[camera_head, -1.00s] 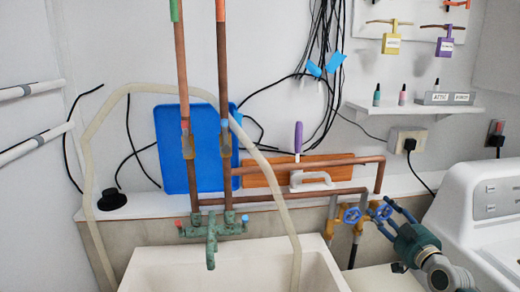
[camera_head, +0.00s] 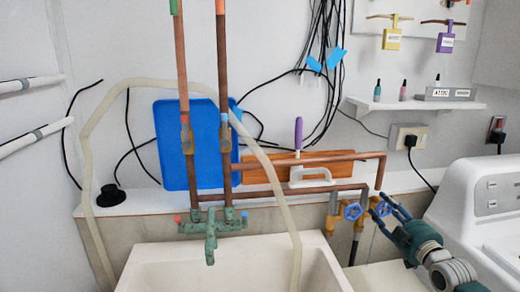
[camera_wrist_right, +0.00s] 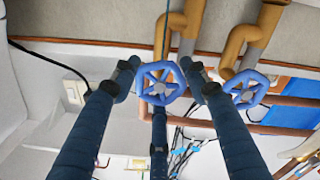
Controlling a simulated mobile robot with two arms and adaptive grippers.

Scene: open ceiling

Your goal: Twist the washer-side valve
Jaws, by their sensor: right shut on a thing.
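Two blue star-spoked valve wheels sit on the pipes behind the sink's right end. The washer-side valve (camera_head: 384,208) is the right one, partly hidden by my gripper. In the right wrist view it is the left wheel (camera_wrist_right: 161,83). My right gripper (camera_head: 383,208) has a finger on each side of that wheel, shut on its rim. In the wrist view the dark fingers (camera_wrist_right: 162,80) flank it closely. The other valve (camera_head: 352,211) is free to the left; it also shows in the wrist view (camera_wrist_right: 246,89). My left gripper is not in view.
The white washer (camera_head: 480,215) stands right of my right arm. A white sink (camera_head: 215,252) with a green tap (camera_head: 210,235) is at left.

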